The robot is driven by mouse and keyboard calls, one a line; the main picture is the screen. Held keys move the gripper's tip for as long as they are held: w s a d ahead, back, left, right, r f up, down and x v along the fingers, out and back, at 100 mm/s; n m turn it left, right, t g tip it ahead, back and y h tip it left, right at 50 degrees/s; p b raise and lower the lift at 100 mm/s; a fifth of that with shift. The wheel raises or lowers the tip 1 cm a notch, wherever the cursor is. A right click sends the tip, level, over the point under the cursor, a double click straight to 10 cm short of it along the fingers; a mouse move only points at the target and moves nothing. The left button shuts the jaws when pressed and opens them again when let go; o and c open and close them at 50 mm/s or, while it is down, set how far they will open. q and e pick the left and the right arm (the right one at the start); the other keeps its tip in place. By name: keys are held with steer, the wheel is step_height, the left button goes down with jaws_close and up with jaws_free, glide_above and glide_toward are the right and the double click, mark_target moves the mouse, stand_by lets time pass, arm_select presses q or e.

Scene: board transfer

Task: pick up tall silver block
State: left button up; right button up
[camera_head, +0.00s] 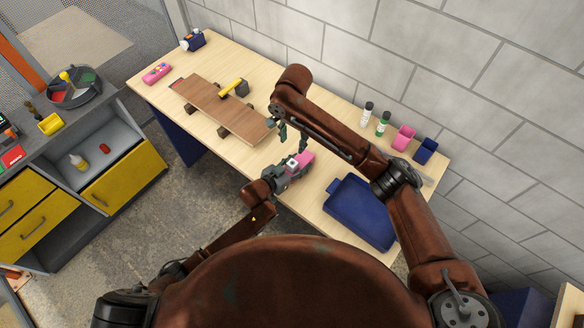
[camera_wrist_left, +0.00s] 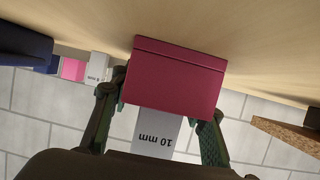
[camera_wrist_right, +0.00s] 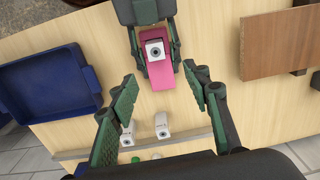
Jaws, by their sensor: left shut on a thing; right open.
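A silver block (camera_wrist_left: 163,128) marked "10 mm" sits in a pink block or holder (camera_wrist_left: 175,75). Its light end face with a dark round spot (camera_wrist_right: 154,50) shows in the right wrist view. My left gripper (camera_head: 292,168) is shut on this pink and silver piece and holds it above the table's front part. Its fingers flank the piece in the left wrist view. My right gripper (camera_head: 292,138) is open and empty just above and behind the piece. Its fingers spread to either side of the pink part in the right wrist view, without visible contact.
A blue tray (camera_head: 345,218) lies at the front right of the table. Small bottles (camera_head: 383,124), a pink holder (camera_head: 403,138) and a blue holder (camera_head: 425,150) stand near the wall.

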glide_above(292, 163)
steer(key=shift+m, duration=0.4)
steer(key=f, duration=0.6)
steer(key=shift+w+f, duration=0.1)
steer(key=shift+w, duration=0.1)
steer(key=shift+s+f, duration=0.2)
steer(key=shift+f, duration=2.55)
jaws_close()
